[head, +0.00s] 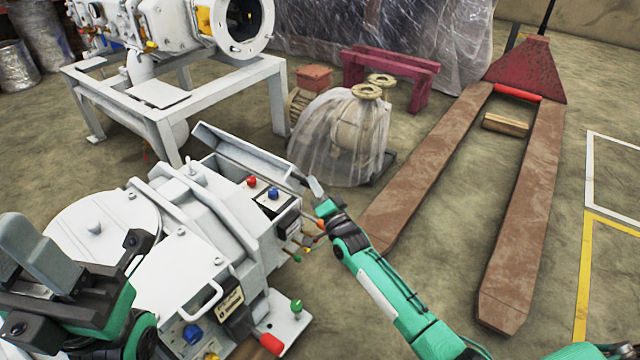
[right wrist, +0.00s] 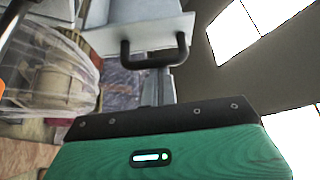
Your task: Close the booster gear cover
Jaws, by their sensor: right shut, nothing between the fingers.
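The white machine (head: 190,235) stands at the lower left of the head view. At its far end a pale, tray-like flap (head: 240,150), which looks like the gear cover, stands open above the switch panel. My right gripper (head: 315,187) is shut and empty beside the flap's right end. In the right wrist view a pale plate (right wrist: 160,28) carries a black handle (right wrist: 155,65). My right gripper's grey fingers (right wrist: 162,85) are close to this handle; contact cannot be told. My left gripper (head: 40,255) is over the machine's near left side; its finger gap is unclear.
Red and blue knobs sit on the switch panel (head: 287,217). A plastic-wrapped pump (head: 345,135) stands just beyond the flap. A white frame table (head: 180,100) is behind the machine.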

